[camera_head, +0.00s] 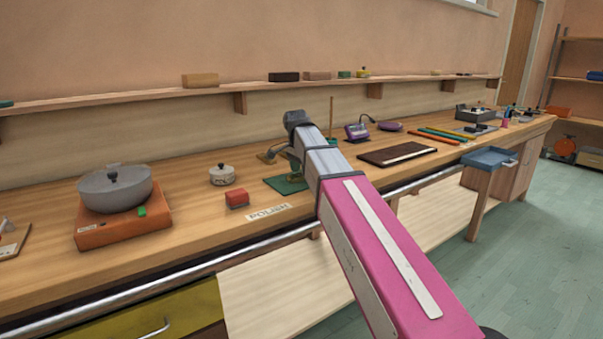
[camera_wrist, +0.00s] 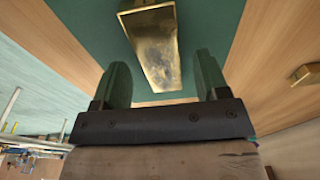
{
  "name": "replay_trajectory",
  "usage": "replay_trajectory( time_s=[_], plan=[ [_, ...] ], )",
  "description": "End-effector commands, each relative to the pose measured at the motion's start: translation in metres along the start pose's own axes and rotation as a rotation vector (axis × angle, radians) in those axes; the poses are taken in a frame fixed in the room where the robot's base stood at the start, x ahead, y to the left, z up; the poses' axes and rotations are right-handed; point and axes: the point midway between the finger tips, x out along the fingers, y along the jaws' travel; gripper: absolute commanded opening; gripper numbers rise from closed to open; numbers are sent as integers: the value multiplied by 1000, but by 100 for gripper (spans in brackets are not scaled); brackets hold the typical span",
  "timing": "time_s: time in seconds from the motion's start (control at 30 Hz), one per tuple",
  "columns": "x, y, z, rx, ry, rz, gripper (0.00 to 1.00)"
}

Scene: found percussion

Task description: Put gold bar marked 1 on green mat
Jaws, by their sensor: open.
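In the wrist view a gold bar (camera_wrist: 152,40) lies on the green mat (camera_wrist: 215,22), with no readable number on the side shown. My gripper (camera_wrist: 161,62) is open, its two dark green fingers apart on either side of the bar's near end. I see no finger clearly touching the bar. A second gold bar (camera_wrist: 305,74) lies on the bare wood at the right, its marking also unreadable. In the head view the green mat (camera_head: 278,185) shows on the bench, partly hidden behind my arm, and the gold bar on it cannot be made out.
Left of the mat on the bench (camera_head: 190,205) are a red block (camera_head: 237,199), a small white pot (camera_head: 222,175) and a grey pan (camera_head: 115,190) on an orange base. A dark board (camera_head: 397,153) lies to the right. A metal rail (camera_head: 215,257) runs along the front edge.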

Motion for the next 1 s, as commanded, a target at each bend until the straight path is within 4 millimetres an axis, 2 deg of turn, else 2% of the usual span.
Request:
replay_trajectory(
  time_s=[0.4, 0.53, 0.73, 1.0],
  plan=[
    [-74, -2, 0, 0, 1, -3, 68],
    [-93, -1, 0, 0, 1, -3, 68],
    [-109, 0, 0, 0, 1, -1, 68],
    [-112, 0, 0, 0, 1, -1, 68]
  ],
)
